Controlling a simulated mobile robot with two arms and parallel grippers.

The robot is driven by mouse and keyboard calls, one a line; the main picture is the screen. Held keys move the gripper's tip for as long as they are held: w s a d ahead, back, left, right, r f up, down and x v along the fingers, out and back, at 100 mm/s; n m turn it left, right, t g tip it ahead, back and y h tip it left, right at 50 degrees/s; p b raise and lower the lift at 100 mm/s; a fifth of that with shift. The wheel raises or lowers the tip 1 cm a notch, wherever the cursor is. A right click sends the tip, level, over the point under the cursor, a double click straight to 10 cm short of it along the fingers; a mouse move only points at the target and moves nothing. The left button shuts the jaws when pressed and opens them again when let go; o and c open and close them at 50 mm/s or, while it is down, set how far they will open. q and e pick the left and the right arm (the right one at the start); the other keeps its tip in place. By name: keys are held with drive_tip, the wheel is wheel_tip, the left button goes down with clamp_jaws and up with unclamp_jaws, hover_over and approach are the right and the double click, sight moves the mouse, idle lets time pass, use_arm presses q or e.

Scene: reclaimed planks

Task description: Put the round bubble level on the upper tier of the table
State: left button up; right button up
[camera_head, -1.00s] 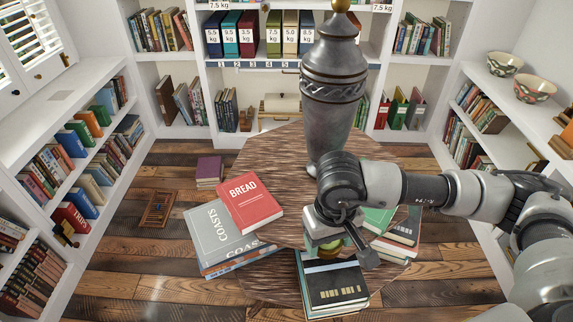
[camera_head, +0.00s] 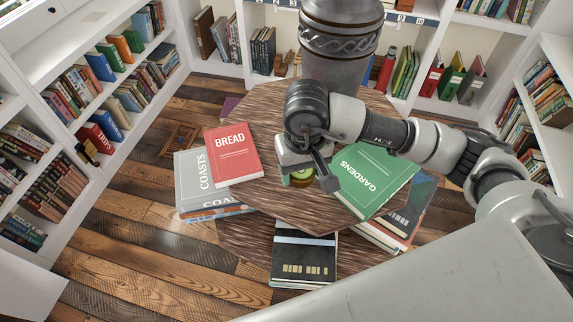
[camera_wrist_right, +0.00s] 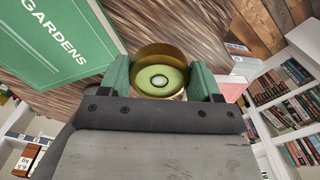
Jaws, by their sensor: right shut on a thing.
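The round bubble level (camera_wrist_right: 158,80) has a brass rim and a green face with a small bubble circle. In the right wrist view it sits between the green fingers of my right gripper (camera_wrist_right: 162,78), which is shut on it. In the head view the level (camera_head: 301,179) shows partly below the right gripper (camera_head: 308,176), over the front part of the table's upper tier (camera_head: 270,196). I cannot tell whether the level touches the wood. The lower tier (camera_head: 245,232) shows beneath. My left gripper is not in view.
On the upper tier, a red BREAD book (camera_head: 232,154) lies left and a green GARDENS book (camera_head: 374,180) lies right. A large grey metal vase (camera_head: 338,62) stands behind. A COASTS book (camera_head: 194,180) and dark books (camera_head: 304,256) lie lower. Bookshelves surround the table.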

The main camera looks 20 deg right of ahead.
sight(281, 183)
drive_tip(key=w, duration=0.1)
drive_tip(key=w+a+f, duration=0.1)
drive_tip(key=w+f, duration=0.1)
drive_tip(key=shift+w+a+f, duration=0.15)
drive_tip(key=shift+a, duration=0.2)
drive_tip(key=shift+w+a+f, duration=0.45)
drive_tip(key=shift+w+f, duration=0.1)
drive_tip(key=shift+w, duration=0.25)
drive_tip(key=shift+w+a+f, duration=0.1)
drive_tip(key=shift+f, duration=0.1)
wheel_tip(281, 183, down, 3)
drive_tip(key=shift+f+p, duration=0.2)
drive_tip(key=shift+p, duration=0.35)
drive_tip(key=shift+f, duration=0.25)
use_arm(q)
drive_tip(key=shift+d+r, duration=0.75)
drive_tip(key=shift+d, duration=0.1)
